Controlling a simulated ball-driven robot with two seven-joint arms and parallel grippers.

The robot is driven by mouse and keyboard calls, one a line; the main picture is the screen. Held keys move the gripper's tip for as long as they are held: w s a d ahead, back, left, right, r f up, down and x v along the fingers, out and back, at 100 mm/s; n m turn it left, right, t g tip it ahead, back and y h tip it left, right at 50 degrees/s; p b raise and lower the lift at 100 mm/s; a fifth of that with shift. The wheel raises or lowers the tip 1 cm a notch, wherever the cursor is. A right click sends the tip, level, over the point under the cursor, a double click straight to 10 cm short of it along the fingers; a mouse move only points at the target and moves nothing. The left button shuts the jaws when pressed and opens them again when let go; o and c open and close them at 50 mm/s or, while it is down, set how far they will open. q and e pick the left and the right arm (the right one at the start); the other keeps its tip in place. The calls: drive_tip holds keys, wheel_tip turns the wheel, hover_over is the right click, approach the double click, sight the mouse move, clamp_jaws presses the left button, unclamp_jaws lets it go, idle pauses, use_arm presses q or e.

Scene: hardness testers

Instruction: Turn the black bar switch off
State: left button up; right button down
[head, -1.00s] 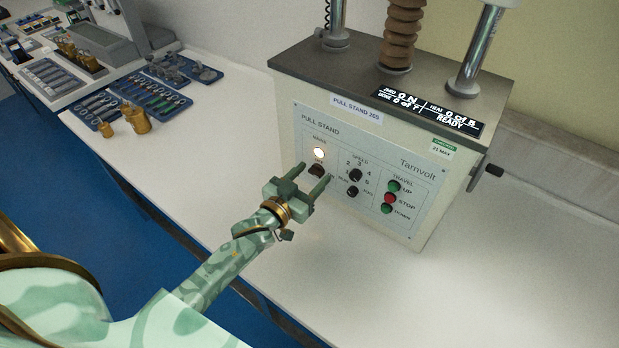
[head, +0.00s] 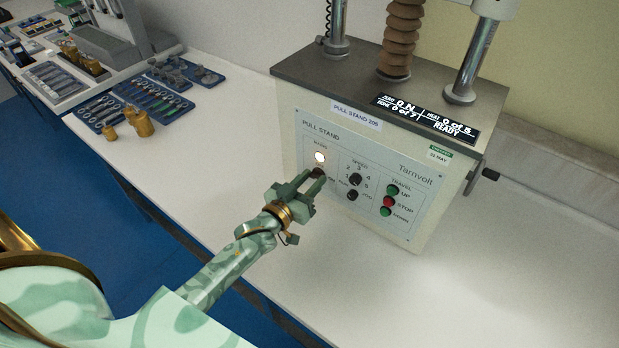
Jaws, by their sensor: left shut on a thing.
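The pull stand (head: 345,135) is a pale cabinet with a grey front panel. Its black bar switch (head: 317,172) sits at the panel's left under a lit, warm-white lamp (head: 320,157). My left gripper (head: 314,178) comes from the lower left, and its fingertips are shut on the black bar switch. The fingers hide most of the switch, so its angle cannot be read. The display (head: 427,117) on top reads READY. My right gripper is not in view.
To the right on the panel are black knobs (head: 355,179) and green and red travel buttons (head: 389,202). A crank handle (head: 489,174) sticks out at the cabinet's right. Blue tool trays (head: 150,95) and brass weights (head: 140,122) lie at the left. The bench front is clear.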

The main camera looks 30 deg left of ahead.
use_arm(q)
drive_tip(key=n+p, duration=0.2)
drive_tip(key=n, duration=0.1)
drive_tip(key=shift+a+r+n+p, duration=0.1)
drive_tip(key=shift+r+n+p, duration=0.05)
drive_tip(key=shift+n+p, duration=0.15)
drive_tip(key=n+p, duration=0.1)
drive_tip(key=n, duration=0.1)
drive_tip(key=n+p, duration=0.1)
drive_tip(key=n, duration=0.1)
drive_tip(key=shift+f+n, duration=0.2)
drive_tip(key=shift+n, duration=0.1)
drive_tip(key=n, duration=0.3)
drive_tip(key=shift+a+f+n, duration=0.1)
drive_tip(key=shift+n, duration=0.2)
drive_tip(key=shift+f+n, duration=0.15)
drive_tip(key=shift+n, duration=1.85)
drive_tip(key=o, duration=1)
drive_tip(key=shift+s, duration=0.1)
drive_tip(key=s, duration=0.5)
drive_tip(key=s+a+p, duration=0.1)
drive_tip(key=s, duration=0.4)
drive_tip(key=s+a+p, duration=0.1)
drive_tip(key=s, duration=0.5)
drive_tip(key=shift+a, duration=0.15)
